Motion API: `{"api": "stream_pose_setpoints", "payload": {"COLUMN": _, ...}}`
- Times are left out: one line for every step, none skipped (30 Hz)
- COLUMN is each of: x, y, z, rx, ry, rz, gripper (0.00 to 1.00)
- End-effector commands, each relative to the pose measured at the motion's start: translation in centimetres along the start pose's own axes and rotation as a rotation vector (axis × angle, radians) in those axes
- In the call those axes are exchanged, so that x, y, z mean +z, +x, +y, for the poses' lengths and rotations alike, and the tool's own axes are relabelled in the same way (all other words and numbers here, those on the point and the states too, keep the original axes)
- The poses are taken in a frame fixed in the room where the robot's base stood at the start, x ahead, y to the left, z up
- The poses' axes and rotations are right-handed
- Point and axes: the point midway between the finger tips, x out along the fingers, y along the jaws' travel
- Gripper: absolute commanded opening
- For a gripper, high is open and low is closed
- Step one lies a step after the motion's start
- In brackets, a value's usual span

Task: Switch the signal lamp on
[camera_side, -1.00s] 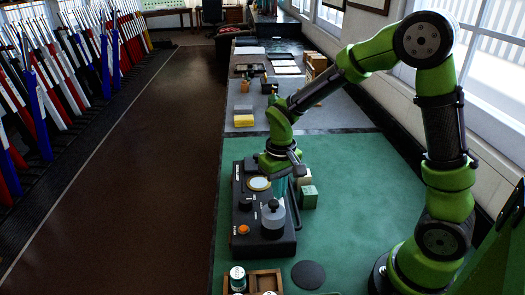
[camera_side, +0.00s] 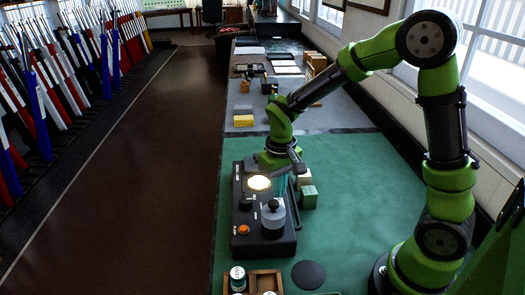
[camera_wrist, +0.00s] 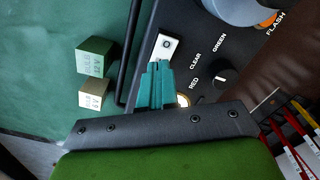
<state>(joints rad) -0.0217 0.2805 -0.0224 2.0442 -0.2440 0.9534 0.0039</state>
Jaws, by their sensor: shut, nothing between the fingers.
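The signal lamp (camera_side: 259,183) is a round lamp at the far end of a black control box (camera_side: 272,246), and it glows warm white. Its glow also shows in the wrist view (camera_wrist: 183,100), partly hidden by my gripper. A white rocker switch (camera_wrist: 168,46) marked with a circle sits on the box just beyond my fingertips in the wrist view. My gripper (camera_wrist: 158,66) is shut and empty, its teal fingers together at the near end of the switch. I cannot tell whether they touch it. In the side view the switch is hidden behind my gripper (camera_side: 281,186).
A black selector knob (camera_wrist: 220,77) has RED, CLEAR and GREEN labels. An orange FLASH button (camera_side: 243,229) and a grey cylinder with a black knob (camera_side: 272,215) are on the box. Green (camera_side: 307,197) and cream (camera_side: 304,178) blocks stand beside it. A wooden tray (camera_side: 254,273) lies in front.

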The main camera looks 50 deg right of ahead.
Motion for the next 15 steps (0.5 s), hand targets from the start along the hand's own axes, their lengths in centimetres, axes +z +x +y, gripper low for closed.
{"api": "stream_pose_setpoints", "payload": {"x": 0.0, "y": -0.5, "z": 0.0, "rx": 0.000, "ry": -0.001, "rz": 0.003, "gripper": 0.00}}
{"api": "stream_pose_setpoints", "payload": {"x": 0.0, "y": -0.7, "z": 0.0, "rx": 0.000, "ry": -0.001, "rz": 0.003, "gripper": 0.00}}
{"api": "stream_pose_setpoints", "payload": {"x": 0.0, "y": -1.1, "z": 0.0, "rx": 0.000, "ry": -0.001, "rz": 0.002, "gripper": 0.00}}
{"api": "stream_pose_setpoints", "payload": {"x": 0.0, "y": -1.3, "z": 0.0, "rx": 0.000, "ry": -0.002, "rz": 0.002, "gripper": 0.00}}
{"api": "stream_pose_setpoints", "payload": {"x": 0.0, "y": -1.5, "z": 0.0, "rx": 0.000, "ry": -0.002, "rz": 0.002, "gripper": 0.00}}
{"api": "stream_pose_setpoints", "payload": {"x": 0.0, "y": -1.8, "z": 0.0, "rx": -0.001, "ry": -0.001, "rz": 0.002, "gripper": 0.00}}
{"api": "stream_pose_setpoints", "payload": {"x": 0.0, "y": -2.1, "z": 0.0, "rx": -0.001, "ry": -0.001, "rz": 0.003, "gripper": 0.00}}
{"api": "stream_pose_setpoints", "payload": {"x": -0.1, "y": -2.4, "z": 0.0, "rx": -0.001, "ry": -0.001, "rz": 0.004, "gripper": 0.00}}
{"api": "stream_pose_setpoints", "payload": {"x": 0.0, "y": -2.7, "z": 0.0, "rx": -0.001, "ry": 0.000, "rz": 0.003, "gripper": 0.00}}
{"api": "stream_pose_setpoints", "payload": {"x": 0.0, "y": -2.9, "z": 0.0, "rx": 0.000, "ry": 0.000, "rz": 0.003, "gripper": 0.00}}
{"api": "stream_pose_setpoints", "payload": {"x": 0.0, "y": -3.1, "z": 0.0, "rx": 0.000, "ry": -0.001, "rz": 0.003, "gripper": 0.00}}
{"api": "stream_pose_setpoints", "payload": {"x": 0.0, "y": -3.5, "z": 0.0, "rx": 0.000, "ry": -0.001, "rz": 0.002, "gripper": 0.00}}
{"api": "stream_pose_setpoints", "payload": {"x": 0.0, "y": -3.7, "z": 0.0, "rx": 0.000, "ry": -0.001, "rz": 0.002, "gripper": 0.00}}
{"api": "stream_pose_setpoints", "payload": {"x": 0.0, "y": -3.9, "z": 0.0, "rx": 0.000, "ry": -0.002, "rz": 0.003, "gripper": 0.00}}
{"api": "stream_pose_setpoints", "payload": {"x": 0.0, "y": -4.3, "z": 0.0, "rx": -0.001, "ry": -0.001, "rz": 0.003, "gripper": 0.00}}
